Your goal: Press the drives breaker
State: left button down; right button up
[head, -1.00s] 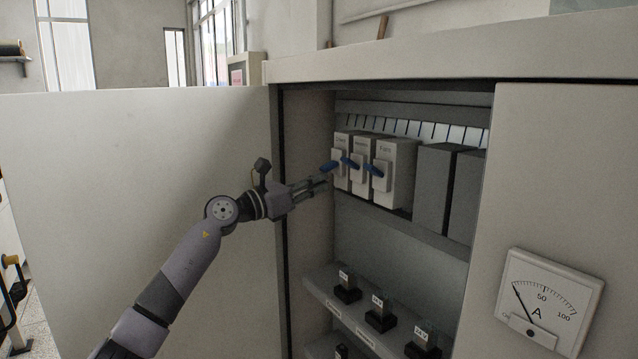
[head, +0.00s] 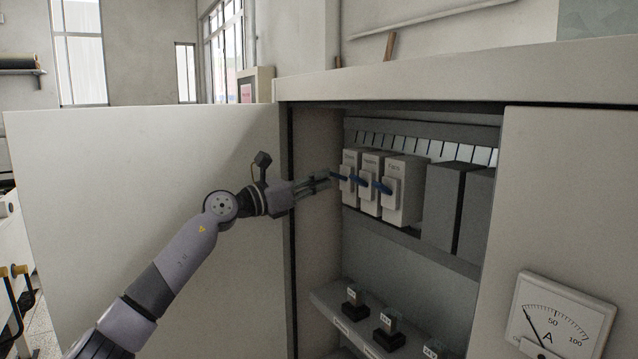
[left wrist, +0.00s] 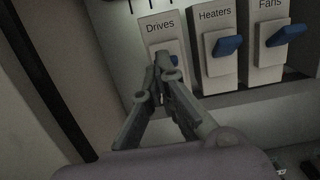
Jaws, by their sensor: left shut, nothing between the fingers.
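The Drives breaker (head: 350,160) is the leftmost of three white labelled breakers in the open cabinet; its label panel (left wrist: 158,24) shows in the left wrist view. Its blue lever (left wrist: 174,60) is partly hidden behind my fingertips. My left gripper (head: 329,177) reaches in from the left, shut and empty. In the left wrist view its fingertips (left wrist: 163,62) lie close together in front of the Drives lever. I cannot tell if they touch it. My right gripper is out of view.
The Heaters breaker (head: 370,163) and Fans breaker (head: 404,175) stand close on the right, with blue levers sticking out. Grey blocks (head: 447,210) follow. The open door (head: 140,200) is behind my left arm. Black switches (head: 388,340) sit on a lower ledge.

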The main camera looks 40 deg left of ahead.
pick_arm(q)
notch_tip(320, 180, down, 4)
jog(key=s+b, duration=0.1)
jog(key=b, duration=0.3)
jog(key=s+a+r+b, duration=0.2)
jog(key=s+a+r, duration=0.1)
jog(key=s+r, duration=0.4)
jog(key=shift+s+a, duration=0.15)
jog(key=shift+a, duration=0.1)
